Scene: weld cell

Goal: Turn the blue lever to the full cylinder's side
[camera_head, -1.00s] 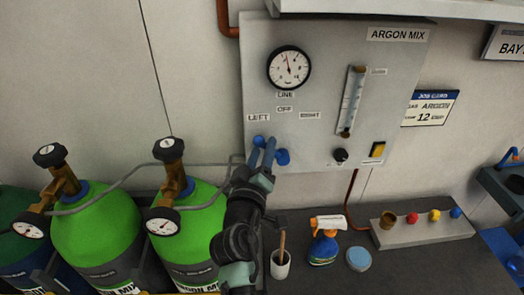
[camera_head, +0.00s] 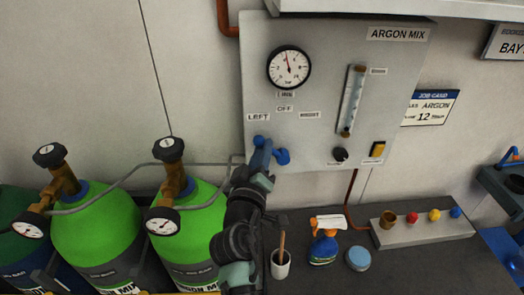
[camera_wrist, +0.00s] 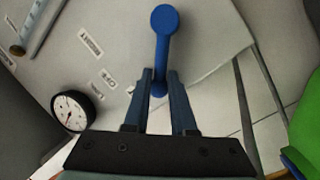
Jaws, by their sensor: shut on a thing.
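The blue lever (camera_head: 283,157) is on the grey ARGON MIX panel (camera_head: 220,0), below the LEFT, OFF and RIGHT labels. One rounded end shows to the right of my gripper (camera_head: 265,150), and blue also shows at its upper left. In the wrist view the lever (camera_wrist: 163,40) is a blue bar with a round end, and my gripper (camera_wrist: 160,80) is shut on it, a finger on each side. Two green cylinders (camera_head: 92,225) (camera_head: 205,200) stand at left, with a left gauge (camera_head: 29,227) and a right gauge (camera_head: 162,221). Their readings are too small to tell.
A line gauge (camera_head: 289,67), a flow tube (camera_head: 353,100) and a black knob (camera_head: 340,155) are on the panel. Below, the dark bench holds a white cup (camera_head: 281,265), a spray bottle (camera_head: 323,247), a blue round tin (camera_head: 358,258) and a strip with coloured buttons (camera_head: 425,228).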

